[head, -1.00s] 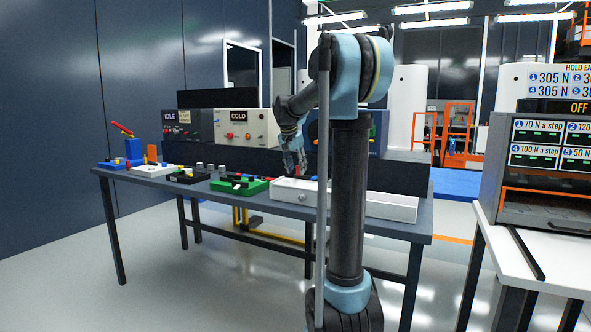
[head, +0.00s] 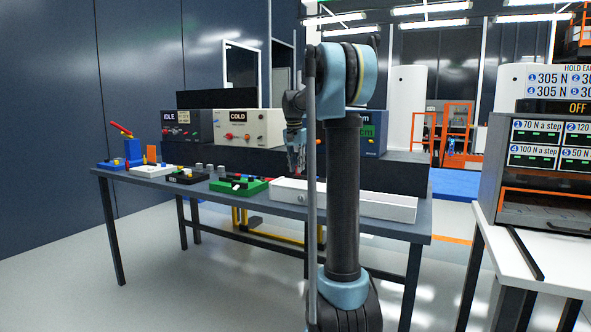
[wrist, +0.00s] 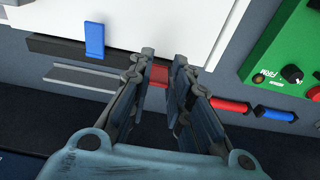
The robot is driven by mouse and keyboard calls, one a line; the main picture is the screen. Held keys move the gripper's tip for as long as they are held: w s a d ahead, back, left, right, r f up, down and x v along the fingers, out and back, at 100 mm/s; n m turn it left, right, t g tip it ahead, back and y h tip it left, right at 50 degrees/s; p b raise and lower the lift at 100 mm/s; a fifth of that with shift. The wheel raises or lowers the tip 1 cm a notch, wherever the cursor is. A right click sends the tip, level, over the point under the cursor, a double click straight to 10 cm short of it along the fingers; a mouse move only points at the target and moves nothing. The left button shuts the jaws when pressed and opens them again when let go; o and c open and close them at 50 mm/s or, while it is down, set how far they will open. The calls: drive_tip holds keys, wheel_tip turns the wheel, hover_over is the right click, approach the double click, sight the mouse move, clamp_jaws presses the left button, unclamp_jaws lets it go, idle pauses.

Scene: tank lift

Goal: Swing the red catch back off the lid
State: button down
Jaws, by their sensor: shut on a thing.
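In the wrist view the red catch (wrist: 158,74) shows as a short red piece between my fingers, at the edge of a white box (wrist: 200,20). My gripper (wrist: 164,60) is shut on it, with one finger on each side; the fingers hide part of the catch. A blue catch-like tab (wrist: 95,40) stands farther left along the same edge. In the head view my gripper (head: 296,160) hangs over the back of the long white box (head: 370,205) on the bench. The catch is too small there to make out its angle.
A green panel with a black knob (wrist: 292,74) lies at the right in the wrist view. A red cylinder (wrist: 230,106) and a blue cylinder (wrist: 276,113) lie near it. A grey rail (wrist: 95,79) runs left of my fingers. Other devices, including a COLD box (head: 237,124), stand left.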

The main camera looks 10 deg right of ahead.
drive_tip(key=shift+w+d+r+g+y, duration=0.1)
drive_tip(key=shift+w+d+g+y, duration=0.25)
drive_tip(key=shift+w+g+y, duration=0.45)
drive_tip(key=shift+s, duration=0.25)
drive_tip(key=c, duration=1.5)
unclamp_jaws()
drive_tip(key=shift+r, duration=0.1)
drive_tip(key=r, duration=0.7)
drive_tip(key=w+r, duration=0.1)
drive_tip(key=r, duration=0.3)
drive_tip(key=shift+d+r, duration=0.3)
drive_tip(key=shift+s, duration=0.1)
